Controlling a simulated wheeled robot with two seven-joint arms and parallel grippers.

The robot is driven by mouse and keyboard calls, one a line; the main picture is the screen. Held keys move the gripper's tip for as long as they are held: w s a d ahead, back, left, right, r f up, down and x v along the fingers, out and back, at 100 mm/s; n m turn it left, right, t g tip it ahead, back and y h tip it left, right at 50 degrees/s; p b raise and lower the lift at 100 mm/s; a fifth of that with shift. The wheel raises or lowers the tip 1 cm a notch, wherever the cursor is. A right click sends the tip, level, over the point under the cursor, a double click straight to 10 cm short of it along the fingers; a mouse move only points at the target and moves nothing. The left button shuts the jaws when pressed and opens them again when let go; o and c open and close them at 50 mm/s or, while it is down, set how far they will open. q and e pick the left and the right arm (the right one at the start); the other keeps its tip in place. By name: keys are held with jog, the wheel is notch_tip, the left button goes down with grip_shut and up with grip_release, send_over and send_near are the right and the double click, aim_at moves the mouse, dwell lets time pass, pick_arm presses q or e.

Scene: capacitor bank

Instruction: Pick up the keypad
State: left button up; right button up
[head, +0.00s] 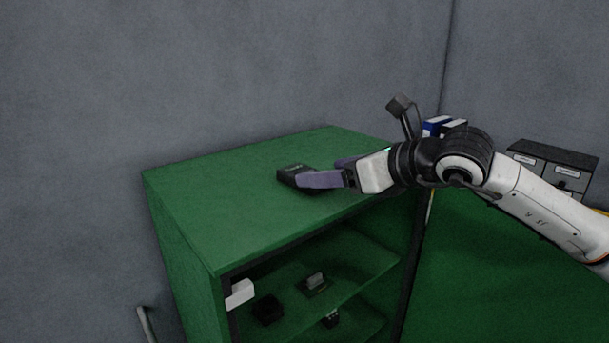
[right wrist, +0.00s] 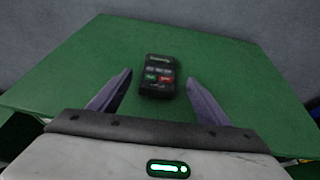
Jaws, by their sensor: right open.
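The keypad (head: 292,175) is a small black box on the green top of a cabinet. In the right wrist view the keypad (right wrist: 158,76) shows small red, green and grey buttons and lies a little beyond the fingertips, roughly midway between them. My right gripper (head: 318,172) reaches in from the right, low over the cabinet top; its purple-grey fingers (right wrist: 158,77) are apart with nothing held. In the head view the near finger covers part of the keypad's right side. My left gripper is not in view.
The green cabinet (head: 240,195) has an open front with shelves holding a dark block (head: 267,310) and other small parts. The cabinet top around the keypad is clear.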

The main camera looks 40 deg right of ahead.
jog(key=shift+w+a+f+p, duration=0.1)
jog(key=shift+w+a+p, duration=0.05)
jog(key=shift+w+p, duration=0.5)
jog(key=shift+w+a+f+p, duration=0.1)
jog(key=shift+w+p, duration=0.4)
jog(key=shift+w, duration=0.15)
jog(key=shift+p+x, duration=0.4)
jog(key=shift+x, duration=0.45)
jog(key=shift+w+a+f, duration=0.1)
jog(key=shift+w+f, duration=0.2)
jog(key=shift+f, duration=0.15)
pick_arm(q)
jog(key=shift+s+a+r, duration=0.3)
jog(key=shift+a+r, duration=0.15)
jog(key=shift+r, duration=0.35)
pick_arm(e)
jog(key=shift+c, duration=0.2)
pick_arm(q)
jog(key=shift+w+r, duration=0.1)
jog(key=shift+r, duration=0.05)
pick_arm(e)
jog(key=c, duration=1.1)
jog(key=shift+c, duration=0.2)
